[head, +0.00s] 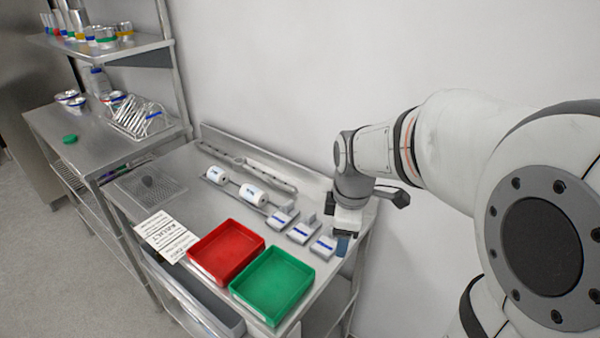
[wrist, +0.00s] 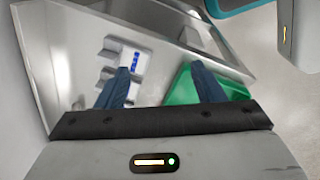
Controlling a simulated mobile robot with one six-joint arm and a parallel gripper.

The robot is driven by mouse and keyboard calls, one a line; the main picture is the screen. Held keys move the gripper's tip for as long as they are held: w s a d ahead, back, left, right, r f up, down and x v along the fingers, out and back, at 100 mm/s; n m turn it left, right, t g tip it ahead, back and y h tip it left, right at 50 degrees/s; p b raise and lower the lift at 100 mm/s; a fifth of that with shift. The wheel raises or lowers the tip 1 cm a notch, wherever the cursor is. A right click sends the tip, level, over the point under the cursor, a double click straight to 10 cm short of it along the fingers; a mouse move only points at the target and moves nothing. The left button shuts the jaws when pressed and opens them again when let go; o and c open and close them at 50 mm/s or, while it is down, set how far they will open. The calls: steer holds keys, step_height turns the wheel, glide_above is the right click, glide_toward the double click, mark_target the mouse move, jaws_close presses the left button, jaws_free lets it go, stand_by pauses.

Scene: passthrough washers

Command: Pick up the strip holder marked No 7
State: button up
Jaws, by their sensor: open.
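Three small white strip holders with blue bands stand in a row on the steel table: a left one (head: 280,218), a middle one (head: 301,232) and a right one (head: 322,247). I cannot read their numbers, so I cannot tell which is No 7. My gripper (head: 343,243) is beside the right holder, over the table's right end. In the wrist view my gripper (wrist: 161,82) is open, its two dark fingers apart with nothing held between them. A white holder with blue marks (wrist: 137,60) shows by the left finger, which partly hides it.
A red tray (head: 226,251) and a green tray (head: 273,286) stand at the table's front. White rolls (head: 254,195) lie behind them, near a long rail (head: 268,175) by the wall. A printed sheet (head: 166,236) and a perforated mat (head: 150,187) lie to the left.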

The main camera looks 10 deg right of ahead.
mark_target(330, 239)
steer(key=w+f+n+g+p, duration=0.1)
steer(key=w+f+n+p, duration=0.2)
steer(key=w+n, duration=0.8)
steer(key=f, duration=0.2)
steer(key=s+f+n+p, duration=0.1)
steer(key=f, duration=0.2)
steer(key=f+n, duration=0.1)
steer(key=f, duration=0.2)
steer(key=shift+s+a, duration=0.15)
steer(key=shift+s, duration=0.15)
steer(key=c, duration=0.8)
steer(key=shift+c, duration=0.2)
